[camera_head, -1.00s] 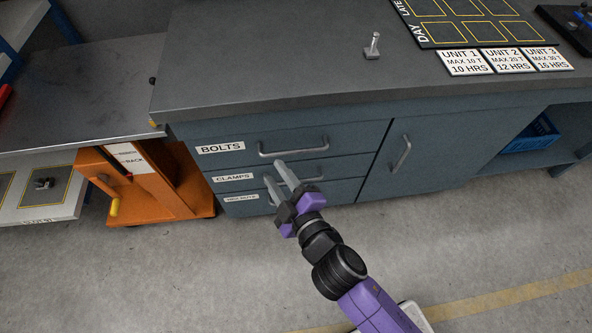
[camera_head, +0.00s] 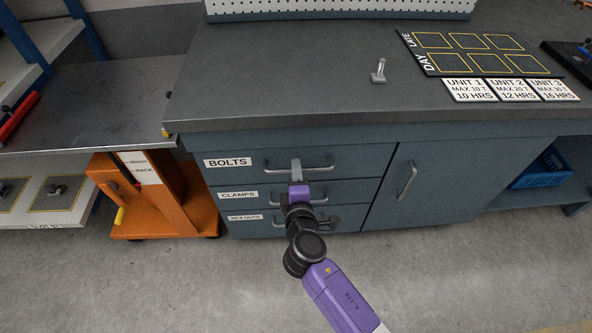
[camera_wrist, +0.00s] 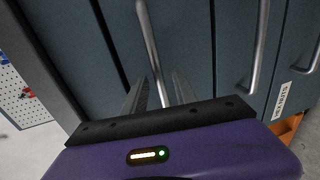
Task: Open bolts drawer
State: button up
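The bolts drawer (camera_head: 260,157) is the top one of three in the blue-grey cabinet, marked by a white BOLTS label (camera_head: 228,162). It looks shut, its front level with the drawers below. Its metal bar handle (camera_head: 318,167) runs across the front. In the wrist view, the two grey fingers of my gripper (camera_wrist: 158,92) are spread, one on each side of the handle bar (camera_wrist: 150,42), with gaps visible. Whether a finger touches the bar I cannot tell.
The clamps drawer (camera_head: 265,192) and hex nuts drawer (camera_head: 262,226) lie below, with their own handles. A cabinet door (camera_head: 425,190) is to the right. An orange rack (camera_head: 150,190) stands left. The dark worktop (camera_head: 300,85) overhangs above. The floor in front is clear.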

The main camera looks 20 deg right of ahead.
jog(key=shift+x, duration=0.75)
grip_shut()
dwell(0.9)
